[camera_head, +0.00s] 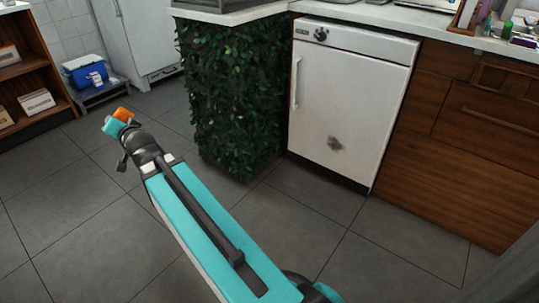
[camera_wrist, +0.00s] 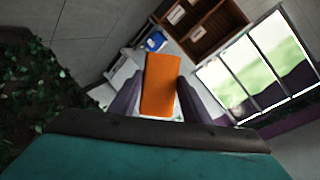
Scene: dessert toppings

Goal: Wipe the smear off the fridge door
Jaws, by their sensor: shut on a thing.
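A dark grey smear (camera_head: 334,143) marks the lower middle of a low white appliance door (camera_head: 345,95) with a vertical handle on its left side. My gripper (camera_head: 118,124) is to the left of this door, well apart from it. In the wrist view my gripper (camera_wrist: 158,98) is shut on an orange block (camera_wrist: 160,70), which looks like a sponge. The block also shows as a small orange patch in the head view (camera_head: 123,114). The smear is not in the wrist view.
A leafy green panel (camera_head: 230,95) stands between my gripper and the white door. Wooden drawers (camera_head: 460,130) are right of the door. A blue cooler (camera_head: 85,72) and a shelf (camera_head: 35,75) are at the back left. The tiled floor before the door is clear.

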